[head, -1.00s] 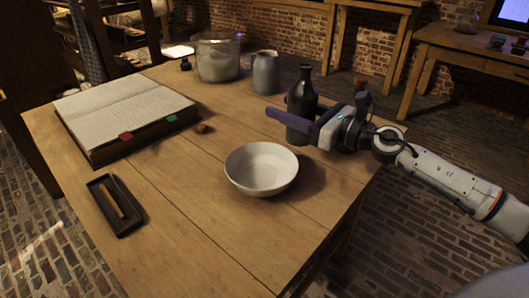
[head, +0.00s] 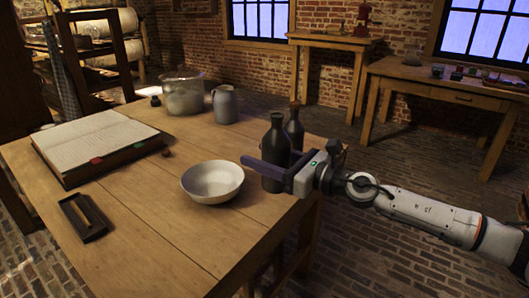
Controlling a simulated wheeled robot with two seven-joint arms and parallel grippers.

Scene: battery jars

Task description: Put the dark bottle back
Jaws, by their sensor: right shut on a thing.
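The dark bottle (head: 274,138) is upright near the right side of the wooden table (head: 150,220), just right of the white bowl (head: 212,184). The other finger is hidden behind the bottle. I cannot tell whether the bottle's base touches the table. A second dark bottle (head: 296,128), with a cork, stands close behind it, partly hidden. My left gripper is not in view.
A grey jug (head: 224,106) and a glass jar (head: 183,94) stand at the back. An open book (head: 100,140) and a small dark tray (head: 83,218) are on the left. The table's front middle is clear. A side table (head: 450,90) stands at the back right.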

